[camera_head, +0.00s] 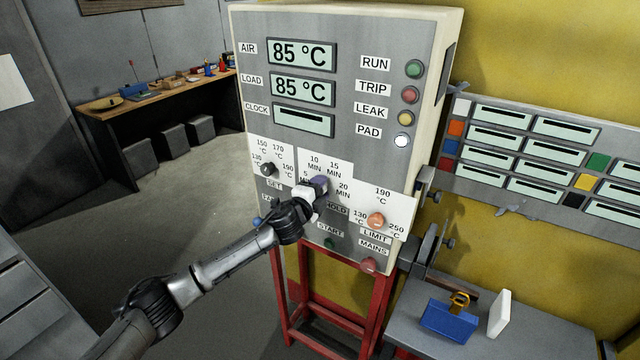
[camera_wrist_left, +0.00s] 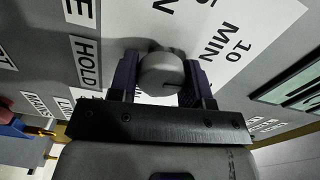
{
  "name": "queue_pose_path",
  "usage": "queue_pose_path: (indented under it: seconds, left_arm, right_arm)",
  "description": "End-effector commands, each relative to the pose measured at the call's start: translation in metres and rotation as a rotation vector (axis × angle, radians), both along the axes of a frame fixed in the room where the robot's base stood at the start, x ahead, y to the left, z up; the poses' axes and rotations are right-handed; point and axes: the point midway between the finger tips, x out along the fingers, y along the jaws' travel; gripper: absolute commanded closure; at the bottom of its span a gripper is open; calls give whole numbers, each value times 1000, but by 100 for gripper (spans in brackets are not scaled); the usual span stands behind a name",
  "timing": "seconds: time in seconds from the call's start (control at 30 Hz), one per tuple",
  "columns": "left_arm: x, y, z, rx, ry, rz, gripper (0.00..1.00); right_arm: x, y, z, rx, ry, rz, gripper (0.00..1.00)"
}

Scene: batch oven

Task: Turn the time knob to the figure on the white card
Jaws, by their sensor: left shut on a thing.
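The time knob (camera_wrist_left: 162,74), labelled HOLD (camera_wrist_left: 86,62), is a round grey knob on the oven's control panel (camera_head: 345,150). In the head view its scale reads 5, 10, 15 and 20 MIN, and the gripper mostly hides it. My left gripper (camera_head: 318,188) is shut on the knob, one dark finger on each side in the left wrist view (camera_wrist_left: 160,80). A short dark line shows on the knob face; I cannot tell which figure it points to. A white card-like piece (camera_head: 499,313) stands at lower right, with no readable figure. My right gripper is out of view.
Beside the HOLD knob are a dark SET knob (camera_head: 267,169) and an orange LIMIT knob (camera_head: 376,219). AIR and LOAD displays read 85 °C; the CLOCK display (camera_head: 304,118) shows only a dash. A blue box (camera_head: 449,319) stands on the grey table (camera_head: 540,342).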

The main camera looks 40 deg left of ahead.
Motion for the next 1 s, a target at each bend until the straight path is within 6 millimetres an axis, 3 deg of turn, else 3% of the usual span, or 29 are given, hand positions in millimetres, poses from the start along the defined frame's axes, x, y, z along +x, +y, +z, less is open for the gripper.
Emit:
queue_pose_path:
  seconds: [1.0]
  left_arm:
    - [0,2,-1,960,127,1,79]
  right_arm:
    - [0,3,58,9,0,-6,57]
